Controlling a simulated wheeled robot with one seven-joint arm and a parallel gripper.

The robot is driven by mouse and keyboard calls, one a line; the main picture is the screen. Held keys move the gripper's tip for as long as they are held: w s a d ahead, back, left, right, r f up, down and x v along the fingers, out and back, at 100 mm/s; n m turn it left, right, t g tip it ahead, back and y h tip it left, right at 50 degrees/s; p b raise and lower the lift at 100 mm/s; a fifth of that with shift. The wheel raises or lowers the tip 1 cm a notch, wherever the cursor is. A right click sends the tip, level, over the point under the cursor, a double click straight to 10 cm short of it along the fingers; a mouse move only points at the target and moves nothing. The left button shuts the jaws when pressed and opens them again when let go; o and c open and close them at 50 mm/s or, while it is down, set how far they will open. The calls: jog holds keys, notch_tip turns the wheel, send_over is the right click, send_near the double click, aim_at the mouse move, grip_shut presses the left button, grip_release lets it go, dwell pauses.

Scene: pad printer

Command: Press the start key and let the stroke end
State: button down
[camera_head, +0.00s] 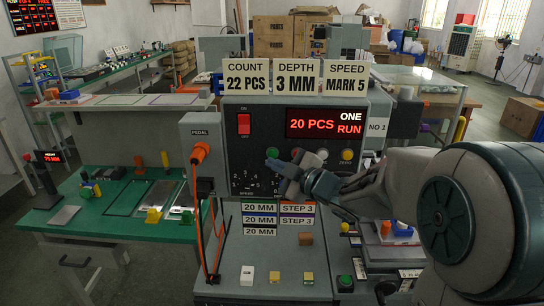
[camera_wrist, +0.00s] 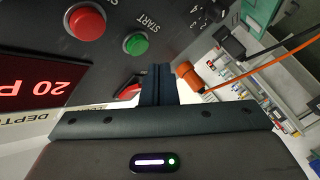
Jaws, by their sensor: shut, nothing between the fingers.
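The green start key (camera_wrist: 137,44), under the label START, shows in the wrist view on the dark panel next to a larger red button (camera_wrist: 86,22). It looks raised and uncovered there. My gripper (camera_wrist: 157,68) is shut and empty, its fingertips close to the key and slightly to one side; I see no contact. The panel display (camera_head: 324,123) reads "20 PCS ONE RUN".
A red switch (camera_head: 244,124) and the speed dial (camera_head: 247,181) are on the same panel. An orange pedal plug (camera_head: 200,153) with a cable hangs at its left. A green table (camera_head: 90,222) with small parts stands left. Small blocks lie on the ledge below.

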jog(key=s, duration=0.5)
jog(key=shift+s+a+b, duration=0.1)
jog(key=shift+s+b, duration=0.1)
jog(key=shift+b, duration=0.15)
dwell(0.3)
jog(key=s+d+f+m+h, duration=0.2)
jog(key=d+m+h, duration=0.4)
jog(key=d, duration=0.1)
jog(key=s+d+f+m+h, duration=0.1)
jog(key=d+f+m+h, duration=0.2)
jog(key=d+m+h, duration=0.3)
jog(key=s+f+m+g, duration=0.3)
jog(key=s+g, duration=0.1)
jog(key=s, duration=0.5)
jog(key=s+d+f+m+g, duration=0.1)
jog(key=s+f+m+g, duration=0.2)
jog(key=s, duration=0.7)
jog(key=g, duration=0.2)
jog(key=shift+s+d+f+m+g, duration=0.15)
jog(key=shift+d+f+m+g, duration=0.15)
jog(key=shift+f+m, duration=0.1)
